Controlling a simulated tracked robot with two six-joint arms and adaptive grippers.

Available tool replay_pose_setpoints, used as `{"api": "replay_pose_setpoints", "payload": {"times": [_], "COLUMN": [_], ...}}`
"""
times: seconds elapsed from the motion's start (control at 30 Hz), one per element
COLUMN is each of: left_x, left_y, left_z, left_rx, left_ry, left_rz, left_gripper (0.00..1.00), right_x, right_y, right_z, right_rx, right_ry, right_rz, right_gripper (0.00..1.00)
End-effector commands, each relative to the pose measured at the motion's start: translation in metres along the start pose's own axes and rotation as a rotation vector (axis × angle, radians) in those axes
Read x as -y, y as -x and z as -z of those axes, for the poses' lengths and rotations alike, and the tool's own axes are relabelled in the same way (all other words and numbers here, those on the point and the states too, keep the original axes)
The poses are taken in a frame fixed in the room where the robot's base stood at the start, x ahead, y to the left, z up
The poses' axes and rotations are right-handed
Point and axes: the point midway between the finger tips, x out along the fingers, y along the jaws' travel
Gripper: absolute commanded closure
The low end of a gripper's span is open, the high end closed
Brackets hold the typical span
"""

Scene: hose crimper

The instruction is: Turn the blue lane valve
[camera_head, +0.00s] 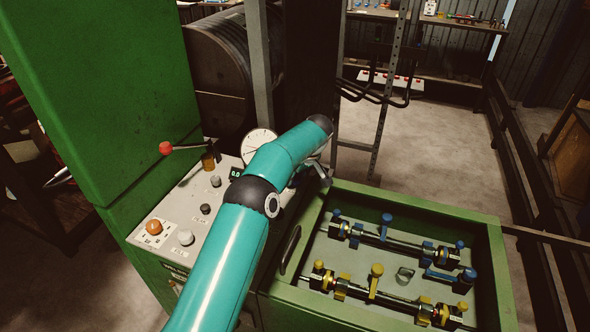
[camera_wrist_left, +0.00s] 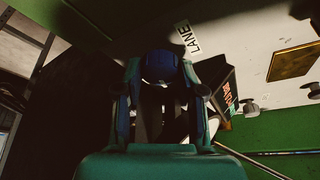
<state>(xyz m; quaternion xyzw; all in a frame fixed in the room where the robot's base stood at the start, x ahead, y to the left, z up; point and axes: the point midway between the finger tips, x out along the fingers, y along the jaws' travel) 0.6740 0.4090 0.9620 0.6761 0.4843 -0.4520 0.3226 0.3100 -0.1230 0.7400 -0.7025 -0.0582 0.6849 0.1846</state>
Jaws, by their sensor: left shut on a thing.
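My left arm reaches across the green machine's control panel in the head view. My left gripper (camera_head: 318,172) is at the panel's right edge, largely hidden behind the wrist. In the left wrist view my left gripper (camera_wrist_left: 162,95) is shut on a dark blue rounded knob, the blue lane valve (camera_wrist_left: 162,67). The knob sits between the two fingertips, beside a white label (camera_wrist_left: 188,38) reading LANE. The valve is hidden by my arm in the head view. Its turn angle is too dark to read. My right gripper is not in view.
A green tray (camera_head: 497,270) at the right holds blue-ended and yellow-ended hose assemblies. The panel carries a round gauge (camera_head: 258,143), an orange button (camera_head: 154,228) and grey knobs. A red-balled lever (camera_head: 167,148) stands at its back left. Open floor lies behind the tray.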

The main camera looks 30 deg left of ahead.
Motion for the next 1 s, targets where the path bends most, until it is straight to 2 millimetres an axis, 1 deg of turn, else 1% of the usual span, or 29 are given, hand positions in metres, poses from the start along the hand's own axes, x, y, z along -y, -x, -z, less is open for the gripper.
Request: {"api": "replay_pose_setpoints", "payload": {"times": [0.03, 0.2, 0.3, 0.5, 0.87, 0.9, 0.93, 1.0], "left_x": [-0.001, -0.001, -0.001, -0.001, -0.001, -0.001, -0.001, -0.001], "left_y": [0.006, 0.004, 0.003, 0.001, 0.001, 0.001, 0.001, 0.0], "left_z": [0.002, 0.001, 0.001, 0.001, 0.001, 0.001, 0.001, 0.001], "left_rx": [0.001, 0.001, 0.001, 0.001, 0.0, 0.0, 0.0, 0.0], "left_ry": [0.03, 0.111, 0.143, 0.174, 0.177, 0.177, 0.176, 0.176], "left_rz": [0.011, 0.044, 0.057, 0.068, 0.069, 0.069, 0.069, 0.07], "left_gripper": [0.96, 0.96, 0.96, 0.96, 0.96, 0.58, 0.53, 0.52], "right_x": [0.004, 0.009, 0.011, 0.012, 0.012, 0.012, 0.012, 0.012], "right_y": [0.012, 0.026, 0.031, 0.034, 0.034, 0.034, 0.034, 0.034], "right_z": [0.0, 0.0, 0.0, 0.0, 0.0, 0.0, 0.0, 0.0], "right_rx": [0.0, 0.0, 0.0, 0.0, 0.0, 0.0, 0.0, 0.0], "right_ry": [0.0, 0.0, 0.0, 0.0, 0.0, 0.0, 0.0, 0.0], "right_rz": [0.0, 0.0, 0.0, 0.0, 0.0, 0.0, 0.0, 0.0], "right_gripper": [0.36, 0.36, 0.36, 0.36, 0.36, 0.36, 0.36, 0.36]}}
